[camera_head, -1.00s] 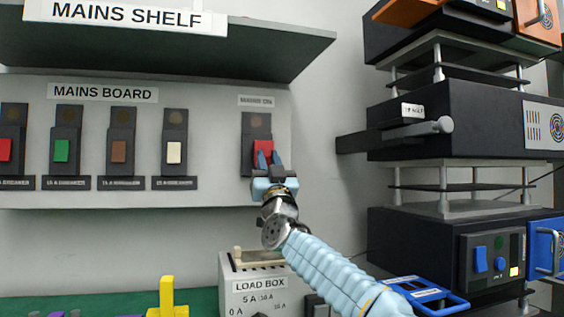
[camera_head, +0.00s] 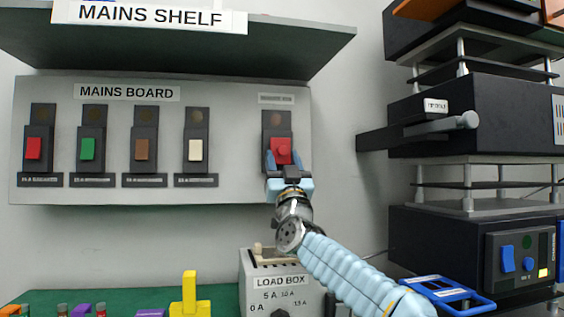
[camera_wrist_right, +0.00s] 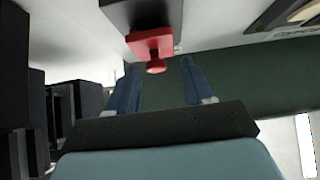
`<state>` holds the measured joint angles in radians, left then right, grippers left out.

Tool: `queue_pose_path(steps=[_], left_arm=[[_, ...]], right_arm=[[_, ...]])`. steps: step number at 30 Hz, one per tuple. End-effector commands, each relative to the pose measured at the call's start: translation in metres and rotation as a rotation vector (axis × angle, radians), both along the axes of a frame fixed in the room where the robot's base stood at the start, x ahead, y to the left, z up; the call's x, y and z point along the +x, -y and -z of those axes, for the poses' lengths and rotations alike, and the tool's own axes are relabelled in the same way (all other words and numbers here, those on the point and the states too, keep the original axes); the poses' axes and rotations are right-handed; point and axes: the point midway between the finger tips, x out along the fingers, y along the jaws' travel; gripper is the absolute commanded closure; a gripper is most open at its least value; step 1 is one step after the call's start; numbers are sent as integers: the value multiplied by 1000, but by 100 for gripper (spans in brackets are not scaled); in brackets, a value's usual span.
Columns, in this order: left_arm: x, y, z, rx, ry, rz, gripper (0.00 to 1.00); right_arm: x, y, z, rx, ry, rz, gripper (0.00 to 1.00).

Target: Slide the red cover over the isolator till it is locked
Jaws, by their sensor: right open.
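The red cover (camera_head: 281,146) sits on the dark isolator (camera_head: 278,119) at the right end of the mains board. It has a round knob on its front. The wrist view shows the red cover (camera_wrist_right: 151,43) with its knob pointing towards my gripper. My right gripper (camera_head: 284,163) is open just in front of and below the cover, its blue fingers spread to either side of the knob. In the wrist view my right gripper (camera_wrist_right: 159,75) is empty, with the knob a little beyond the fingertips. My left gripper is out of view.
Breakers with red, green, brown and white switches line the mains board (camera_head: 230,183) to the left. The mains shelf (camera_head: 290,42) overhangs above. A load box (camera_head: 272,296) stands below my right arm. Stacked black equipment (camera_head: 440,115) fills the right side.

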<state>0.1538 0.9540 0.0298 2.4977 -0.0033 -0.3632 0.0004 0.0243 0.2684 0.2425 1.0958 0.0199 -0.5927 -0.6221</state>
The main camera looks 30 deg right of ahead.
Motion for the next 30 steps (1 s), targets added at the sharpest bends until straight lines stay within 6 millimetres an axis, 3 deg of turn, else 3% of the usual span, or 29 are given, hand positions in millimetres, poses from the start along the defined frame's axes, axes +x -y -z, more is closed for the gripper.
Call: queue_pose_path(steps=[3,10,30], left_arm=[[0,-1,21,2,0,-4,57],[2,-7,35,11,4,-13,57],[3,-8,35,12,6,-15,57]], right_arm=[[-16,-4,22,-2,1,0,49],[-40,-10,44,-1,1,-1,49],[-43,-11,45,0,1,0,49]])
